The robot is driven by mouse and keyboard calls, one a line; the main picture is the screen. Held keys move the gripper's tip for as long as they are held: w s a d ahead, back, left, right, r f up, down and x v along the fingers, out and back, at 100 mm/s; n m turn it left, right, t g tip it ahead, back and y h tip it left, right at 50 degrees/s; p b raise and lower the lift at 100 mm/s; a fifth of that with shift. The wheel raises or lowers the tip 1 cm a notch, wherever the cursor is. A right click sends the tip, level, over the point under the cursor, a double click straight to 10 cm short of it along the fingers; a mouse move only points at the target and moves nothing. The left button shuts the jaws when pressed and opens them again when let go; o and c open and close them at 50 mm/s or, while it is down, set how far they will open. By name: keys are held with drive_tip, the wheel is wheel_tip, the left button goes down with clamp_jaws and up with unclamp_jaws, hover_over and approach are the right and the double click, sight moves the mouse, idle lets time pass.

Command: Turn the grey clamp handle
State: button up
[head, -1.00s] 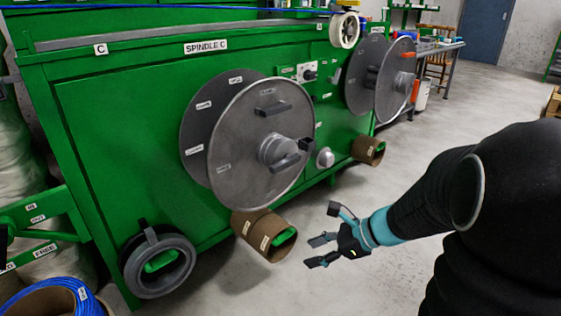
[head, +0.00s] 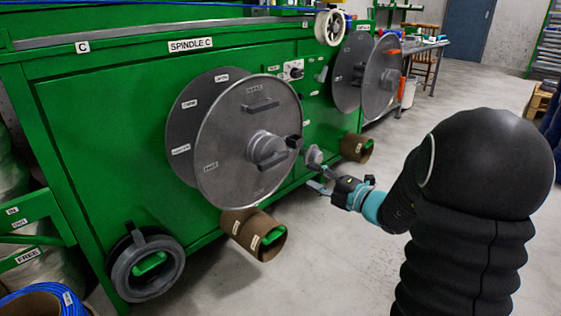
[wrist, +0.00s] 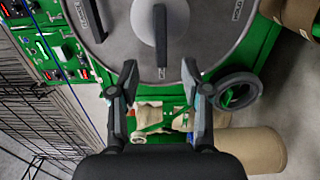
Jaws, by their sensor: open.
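The grey clamp handle (head: 273,160) is a dark bar on the round hub at the centre of the large grey spindle disc (head: 222,145). In the wrist view the handle (wrist: 161,36) points down the picture from the pale hub, its lower end near the line between my fingertips. My gripper (head: 317,179) is open and empty, to the right of and below the handle in the head view. The wrist view shows both fingers of my gripper (wrist: 159,78) spread wide, with no visible contact with the handle.
A second grey bar (head: 261,105) sticks out higher on the disc. A cardboard tube (head: 245,226) and a grey ring (head: 145,268) project from the green cabinet (head: 95,140) below. A second spindle disc (head: 382,76) stands farther back. Open floor lies right.

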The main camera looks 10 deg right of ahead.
sight(280, 160)
drive_tip(key=b+x, duration=0.1)
drive_tip(key=x, duration=1.2)
drive_tip(key=shift+s, duration=0.1)
clamp_jaws()
